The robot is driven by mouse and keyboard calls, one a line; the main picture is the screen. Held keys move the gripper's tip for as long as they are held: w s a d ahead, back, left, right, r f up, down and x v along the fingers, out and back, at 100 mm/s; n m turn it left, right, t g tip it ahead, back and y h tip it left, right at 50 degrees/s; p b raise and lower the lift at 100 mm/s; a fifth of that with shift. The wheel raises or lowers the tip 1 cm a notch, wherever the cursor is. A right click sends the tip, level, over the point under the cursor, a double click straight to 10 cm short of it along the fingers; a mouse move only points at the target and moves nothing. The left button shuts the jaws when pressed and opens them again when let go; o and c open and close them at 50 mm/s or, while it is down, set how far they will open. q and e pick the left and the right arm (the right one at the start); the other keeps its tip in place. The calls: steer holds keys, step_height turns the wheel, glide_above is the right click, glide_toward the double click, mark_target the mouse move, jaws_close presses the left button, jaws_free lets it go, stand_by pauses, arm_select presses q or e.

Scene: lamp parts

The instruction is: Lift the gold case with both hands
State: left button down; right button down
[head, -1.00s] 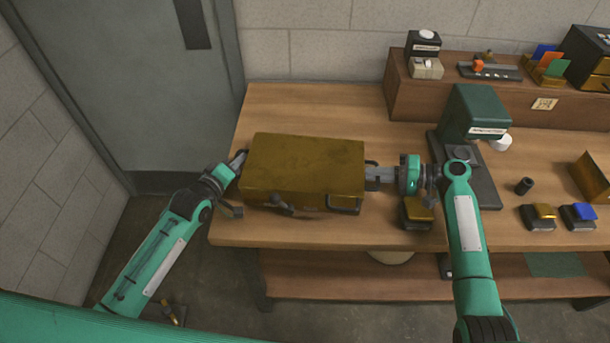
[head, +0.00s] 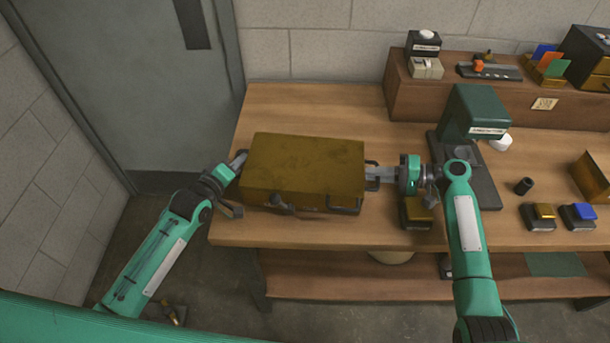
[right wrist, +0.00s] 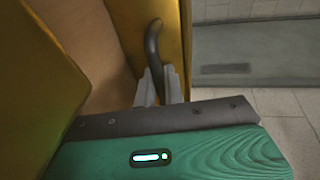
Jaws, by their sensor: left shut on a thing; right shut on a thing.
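The gold case (head: 303,165) is at the left part of the workbench, its broad gold top facing up and dark handles at its sides. My left gripper (head: 240,160) is shut at the case's left side; its fingertips are partly hidden and what they grip there is hard to see. My right gripper (head: 373,174) is shut on the dark handle at the case's right side. In the right wrist view its fingers (right wrist: 158,88) close around the dark curved handle (right wrist: 153,45) on a gold wall. I cannot tell whether the case's underside touches the bench.
The workbench (head: 310,110) is bare behind the case. A green press-like machine (head: 473,115) stands right of my right gripper. A small dark-and-gold block (head: 415,213) lies below that gripper. A wooden riser with small items (head: 435,100) is at the back right.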

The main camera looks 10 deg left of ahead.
arm_select(q)
steer(key=shift+a+r, duration=0.1)
steer(key=shift+r, duration=0.05)
arm_select(e)
steer(key=shift+d+r, duration=0.1)
stand_by(0.3)
